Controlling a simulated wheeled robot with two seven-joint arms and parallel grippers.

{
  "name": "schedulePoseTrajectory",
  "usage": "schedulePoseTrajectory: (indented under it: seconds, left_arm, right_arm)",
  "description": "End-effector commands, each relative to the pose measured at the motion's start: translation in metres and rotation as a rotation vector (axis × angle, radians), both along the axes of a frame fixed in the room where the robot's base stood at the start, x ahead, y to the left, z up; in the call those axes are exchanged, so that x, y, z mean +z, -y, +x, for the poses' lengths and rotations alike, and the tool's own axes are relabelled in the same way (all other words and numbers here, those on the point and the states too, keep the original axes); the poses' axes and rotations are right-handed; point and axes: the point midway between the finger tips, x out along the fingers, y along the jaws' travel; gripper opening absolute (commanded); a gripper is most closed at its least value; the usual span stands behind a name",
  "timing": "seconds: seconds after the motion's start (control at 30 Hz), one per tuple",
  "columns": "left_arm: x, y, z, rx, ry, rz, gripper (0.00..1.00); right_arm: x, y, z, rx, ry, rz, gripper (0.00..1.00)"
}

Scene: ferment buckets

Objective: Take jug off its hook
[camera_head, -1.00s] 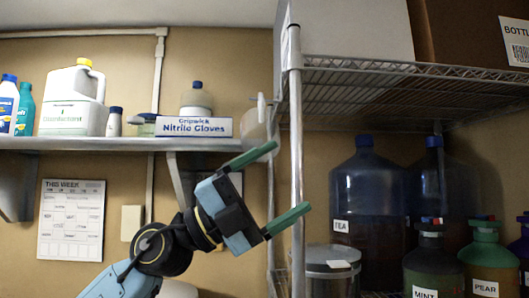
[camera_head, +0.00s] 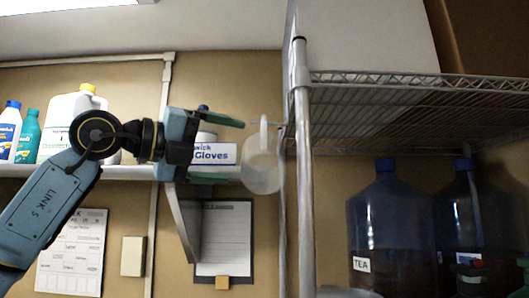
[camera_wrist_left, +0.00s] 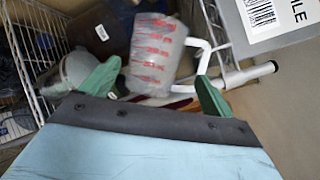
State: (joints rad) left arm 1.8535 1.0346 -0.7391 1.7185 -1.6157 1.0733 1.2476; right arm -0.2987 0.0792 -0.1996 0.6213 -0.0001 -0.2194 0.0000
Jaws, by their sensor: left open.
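My right gripper is not in view.
The wire rack (camera_head: 400,85) and its post (camera_head: 303,180) stand close right of the jug. A wall shelf (camera_head: 130,172) with bottles and a glove box (camera_head: 216,153) is behind my left gripper. A clipboard (camera_head: 226,235) hangs below. Large dark bottles (camera_head: 388,220) stand lower right.

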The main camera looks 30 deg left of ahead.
Motion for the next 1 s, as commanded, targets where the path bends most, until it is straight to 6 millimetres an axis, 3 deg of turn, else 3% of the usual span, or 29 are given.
schedulePoseTrajectory:
  seconds: [0.13,0.33,0.6,0.9,1.0]
  left_arm:
    - [0.001,0.011,0.018,-0.002,-0.002,-0.001,0.88]
    - [-0.001,0.019,0.030,-0.002,-0.002,0.000,0.88]
    - [-0.004,0.040,0.061,-0.003,-0.001,0.000,0.88]
    - [-0.006,0.043,0.067,-0.002,-0.001,-0.002,0.88]
    - [-0.006,0.043,0.067,-0.002,-0.001,-0.002,0.77]
  right_arm:
    - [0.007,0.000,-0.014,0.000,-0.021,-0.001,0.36]
    - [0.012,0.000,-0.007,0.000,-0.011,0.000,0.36]
    - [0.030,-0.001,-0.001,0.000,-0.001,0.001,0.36]
    - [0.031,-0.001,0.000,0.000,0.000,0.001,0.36]
    - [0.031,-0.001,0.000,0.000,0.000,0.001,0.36]
